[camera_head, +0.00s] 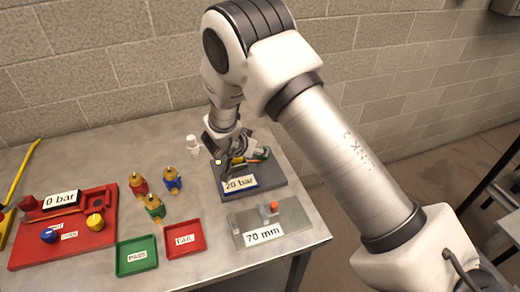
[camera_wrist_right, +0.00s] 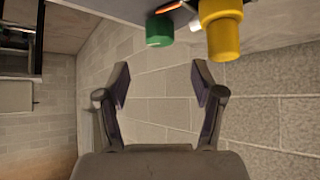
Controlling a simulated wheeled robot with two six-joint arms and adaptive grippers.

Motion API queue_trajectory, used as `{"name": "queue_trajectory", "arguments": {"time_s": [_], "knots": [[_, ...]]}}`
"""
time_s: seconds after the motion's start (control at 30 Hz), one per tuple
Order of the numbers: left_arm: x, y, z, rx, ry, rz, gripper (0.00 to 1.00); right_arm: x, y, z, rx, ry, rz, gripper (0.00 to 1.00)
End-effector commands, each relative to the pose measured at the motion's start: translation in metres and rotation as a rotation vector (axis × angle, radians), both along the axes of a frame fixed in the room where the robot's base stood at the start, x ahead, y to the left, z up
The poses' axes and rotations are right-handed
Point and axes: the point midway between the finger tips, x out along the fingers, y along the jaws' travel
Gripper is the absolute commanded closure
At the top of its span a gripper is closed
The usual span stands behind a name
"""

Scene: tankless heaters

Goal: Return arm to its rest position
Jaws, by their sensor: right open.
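My right arm (camera_head: 345,160) comes in from the right and reaches over the table's back right part. My right gripper (camera_head: 228,158) is at the grey 20 bar station (camera_head: 262,178), partly hiding its fittings. In the right wrist view the gripper (camera_wrist_right: 160,78) is open, with nothing between its fingers. A yellow knob (camera_wrist_right: 221,30) and a green knob (camera_wrist_right: 159,30) show beyond the fingertips at the top, apart from them. My left gripper is not in view.
A block wall (camera_head: 110,60) stands close behind.

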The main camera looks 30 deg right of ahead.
Motion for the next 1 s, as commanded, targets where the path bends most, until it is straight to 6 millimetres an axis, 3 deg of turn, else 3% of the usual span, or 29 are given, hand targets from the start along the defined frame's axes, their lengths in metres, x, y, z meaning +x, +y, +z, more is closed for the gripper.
{"name": "queue_trajectory", "arguments": {"time_s": [0.2,0.7,0.77,1.0], "knots": [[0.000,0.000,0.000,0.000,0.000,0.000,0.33,-0.009,0.017,0.019,0.000,0.001,0.001,0.33],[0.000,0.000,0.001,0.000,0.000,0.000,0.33,-0.010,0.018,0.021,0.001,0.001,-0.001,0.33],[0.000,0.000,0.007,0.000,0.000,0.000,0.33,-0.010,0.018,0.027,0.001,0.000,0.000,0.33],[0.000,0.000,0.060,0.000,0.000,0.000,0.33,-0.010,0.018,0.080,0.001,0.000,0.000,0.33]]}}
